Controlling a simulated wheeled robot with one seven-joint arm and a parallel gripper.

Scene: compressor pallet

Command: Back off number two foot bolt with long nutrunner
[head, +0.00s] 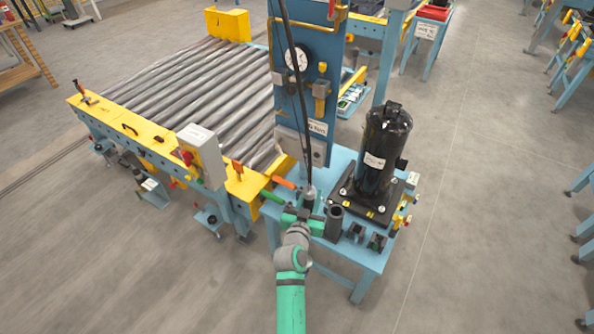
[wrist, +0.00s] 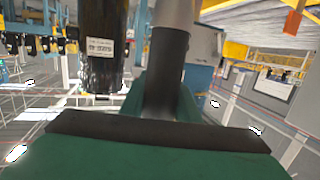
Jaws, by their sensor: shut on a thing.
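My gripper (head: 305,212) is at the front left of the blue bench, shut on an upright tool, which I take to be the long nutrunner (head: 309,196). In the wrist view the nutrunner (wrist: 166,60) is a dark cylinder with a silver upper part, rising between my green jaws; its lower end is hidden. The black compressor (head: 380,150) stands on a dark base plate (head: 352,207) to the right of my gripper, apart from it. Pale foot bolts (head: 382,209) show at the plate's corners; I cannot read which is number two. The compressor (wrist: 103,45) also shows in the wrist view.
A dark upright holder (head: 334,222) and small black blocks (head: 377,242) line the bench's front edge. A blue panel with a gauge (head: 297,58) stands behind my gripper, with a dark cable hanging before it. A roller conveyor (head: 185,85) is at left.

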